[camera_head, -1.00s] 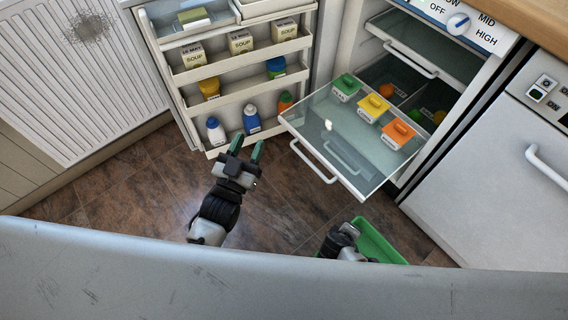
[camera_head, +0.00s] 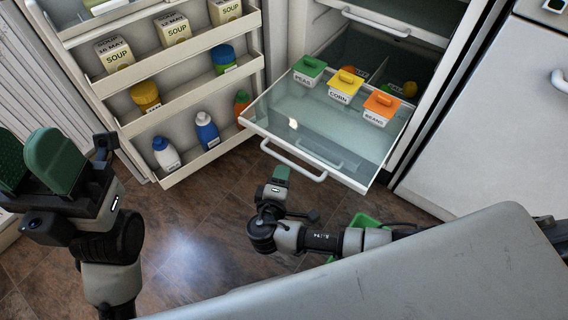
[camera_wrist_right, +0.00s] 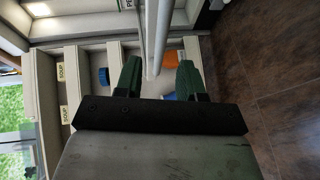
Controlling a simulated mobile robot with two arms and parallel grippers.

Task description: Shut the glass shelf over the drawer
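The glass shelf (camera_head: 335,125) is slid out of the fridge over the drawer, its white front handle (camera_head: 292,160) facing me. A second handle shows through the glass. My right gripper (camera_head: 282,174) is just below and in front of the shelf handle. In the right wrist view its green fingers (camera_wrist_right: 158,80) are apart, with a pale bar (camera_wrist_right: 153,40) running between or just beyond them; contact cannot be told. My left gripper (camera_head: 40,145) is open and empty at the far left.
The open fridge door (camera_head: 185,110) on the left holds soup boxes, jars and bottles on its racks. A white appliance (camera_head: 490,120) is at the right. Brown floor (camera_head: 195,225) between my grippers is clear.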

